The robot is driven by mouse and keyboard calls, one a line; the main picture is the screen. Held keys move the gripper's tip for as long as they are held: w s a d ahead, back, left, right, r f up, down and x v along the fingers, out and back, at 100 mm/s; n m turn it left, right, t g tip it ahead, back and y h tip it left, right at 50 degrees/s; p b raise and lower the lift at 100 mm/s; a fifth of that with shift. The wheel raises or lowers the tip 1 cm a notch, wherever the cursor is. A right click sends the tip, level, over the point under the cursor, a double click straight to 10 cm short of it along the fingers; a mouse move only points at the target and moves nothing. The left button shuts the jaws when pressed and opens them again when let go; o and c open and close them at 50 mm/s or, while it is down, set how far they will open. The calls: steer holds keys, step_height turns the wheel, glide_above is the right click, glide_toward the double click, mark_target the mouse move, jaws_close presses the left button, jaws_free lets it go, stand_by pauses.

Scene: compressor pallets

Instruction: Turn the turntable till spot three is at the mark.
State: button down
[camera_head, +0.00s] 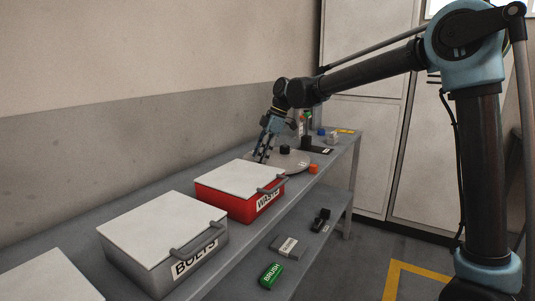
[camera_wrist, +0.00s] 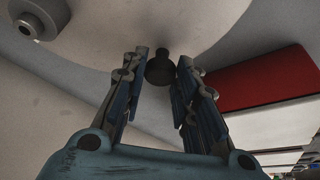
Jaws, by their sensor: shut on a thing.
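The turntable (camera_head: 293,169) is a pale grey disc lying on the bench beyond the red box. It also fills the upper part of the wrist view (camera_wrist: 110,35). My gripper (camera_head: 262,157) points down at the disc's left side. In the wrist view my gripper (camera_wrist: 162,68) has its two fingers on either side of a dark round knob (camera_wrist: 160,70) near the disc's edge, shut on it. A dark round piece (camera_head: 285,149) stands near the disc's middle. An orange block (camera_head: 313,168) is by the disc's near right edge. The spot numbers are too small to read.
A red WASTE box (camera_head: 238,204) stands just in front of the turntable, close to my gripper. A grey BOLTS box (camera_head: 137,270) stands nearer. Small items and a dark plate (camera_head: 317,149) lie beyond the disc. A wall runs along the left; a lower shelf holds a green BRUSH box (camera_head: 271,276).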

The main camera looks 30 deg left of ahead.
steer(key=shift+w+d, duration=0.1)
steer(key=shift+w, duration=0.15)
steer(key=c, duration=1.4)
jaws_free()
steer(key=shift+o, duration=0.6)
steer(key=shift+s, duration=0.15)
steer(key=shift+r, duration=0.1)
steer(key=v, duration=1.1)
steer(key=shift+r, duration=0.35)
steer(key=shift+w+d, duration=0.15)
steer(key=shift+w, duration=0.1)
